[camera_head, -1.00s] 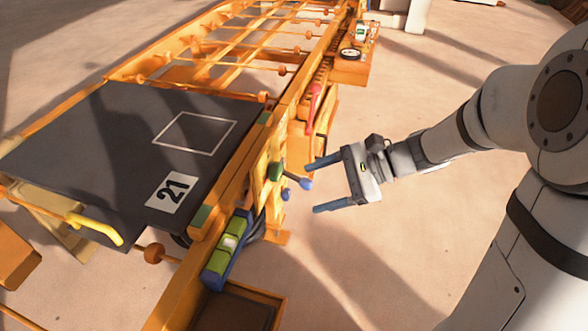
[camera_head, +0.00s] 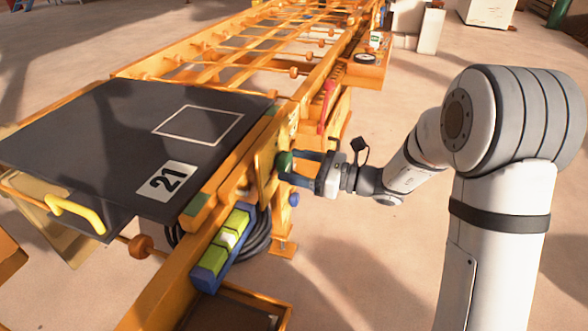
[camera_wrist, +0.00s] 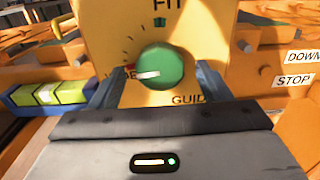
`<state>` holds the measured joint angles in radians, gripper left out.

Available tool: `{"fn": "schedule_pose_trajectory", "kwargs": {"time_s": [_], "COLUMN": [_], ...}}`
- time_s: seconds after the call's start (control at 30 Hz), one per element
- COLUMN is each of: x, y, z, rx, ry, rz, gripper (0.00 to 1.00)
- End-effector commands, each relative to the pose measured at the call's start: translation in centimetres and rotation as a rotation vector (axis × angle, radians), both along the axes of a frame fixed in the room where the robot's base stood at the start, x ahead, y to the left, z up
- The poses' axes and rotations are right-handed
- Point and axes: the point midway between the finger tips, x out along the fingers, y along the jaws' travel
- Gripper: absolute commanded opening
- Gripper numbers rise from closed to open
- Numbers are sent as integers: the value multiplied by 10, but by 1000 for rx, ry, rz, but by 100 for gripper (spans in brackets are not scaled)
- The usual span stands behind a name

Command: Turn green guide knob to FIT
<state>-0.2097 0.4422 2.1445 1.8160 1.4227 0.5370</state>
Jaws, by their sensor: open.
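The green guide knob (camera_wrist: 165,66) sits on a yellow panel (camera_wrist: 110,25) in the wrist view. Its white pointer points left, toward a partly hidden label that seems to read WIDE. The FIT mark (camera_wrist: 168,4) is above the knob, cut by the picture's top edge. My gripper (camera_wrist: 157,78) is open, with one finger on each side of the knob; I cannot tell whether they touch it. In the head view the knob (camera_head: 284,161) is at the fingertips of my gripper (camera_head: 289,168), on the side of the orange frame.
A red lever (camera_head: 328,100) stands farther along the frame. A blue knob (camera_head: 294,199) is just below my gripper. DOWN and STOP labels (camera_wrist: 293,80) are at right.

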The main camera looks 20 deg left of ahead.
Motion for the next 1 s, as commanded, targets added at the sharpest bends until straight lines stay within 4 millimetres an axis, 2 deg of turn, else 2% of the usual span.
{"fn": "schedule_pose_trajectory", "kwargs": {"time_s": [0.13,0.43,0.97,1.0], "x": [1,1,1,2], "y": [12,13,13,8], "z": [-1,0,0,0], "rx": [-1,-1,-1,-2], "ry": [-1,-1,-1,-1], "rz": [0,-2,-2,-4], "gripper": [71,70,27,26]}}
